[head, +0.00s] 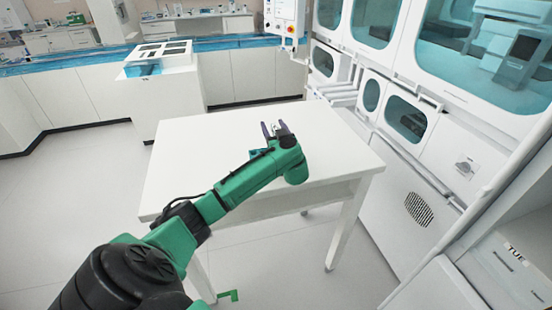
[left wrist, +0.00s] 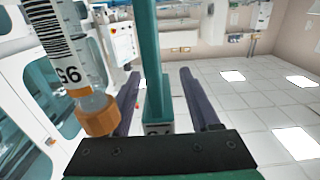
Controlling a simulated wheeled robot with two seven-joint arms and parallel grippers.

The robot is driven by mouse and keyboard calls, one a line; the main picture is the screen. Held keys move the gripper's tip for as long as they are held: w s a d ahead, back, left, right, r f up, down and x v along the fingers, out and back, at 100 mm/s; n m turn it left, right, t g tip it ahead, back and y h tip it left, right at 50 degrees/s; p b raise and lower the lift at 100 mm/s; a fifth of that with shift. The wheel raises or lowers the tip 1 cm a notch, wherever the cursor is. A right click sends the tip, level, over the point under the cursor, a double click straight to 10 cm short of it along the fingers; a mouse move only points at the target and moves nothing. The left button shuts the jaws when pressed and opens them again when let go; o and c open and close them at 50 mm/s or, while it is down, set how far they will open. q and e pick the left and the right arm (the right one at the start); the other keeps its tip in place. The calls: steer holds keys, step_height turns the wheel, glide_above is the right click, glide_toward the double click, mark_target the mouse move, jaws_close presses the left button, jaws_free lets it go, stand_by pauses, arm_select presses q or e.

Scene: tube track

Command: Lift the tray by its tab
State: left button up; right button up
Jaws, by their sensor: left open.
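My left gripper (head: 273,128) is over the white table, with its two dark purple fingers apart. In the left wrist view the gripper (left wrist: 159,76) is open, and a teal upright bar (left wrist: 150,50), seemingly the tray's tab, stands between the fingers. Gaps show on both sides of the bar. A clear graduated tube (left wrist: 68,45) with an orange cap (left wrist: 98,117) is left of the bar, close to the left finger. In the head view a small teal piece (head: 257,152) shows beside the gripper; the rest of the tray is hidden. My right gripper is out of view.
The white table (head: 190,165) is otherwise bare. White cabinets with tinted windows (head: 406,118) stand along its right. A white unit with slots (head: 165,75) is behind at left, before a long counter. Open floor lies at the left.

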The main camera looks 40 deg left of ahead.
arm_select(q)
steer(key=shift+d+r, duration=0.1)
jaws_close()
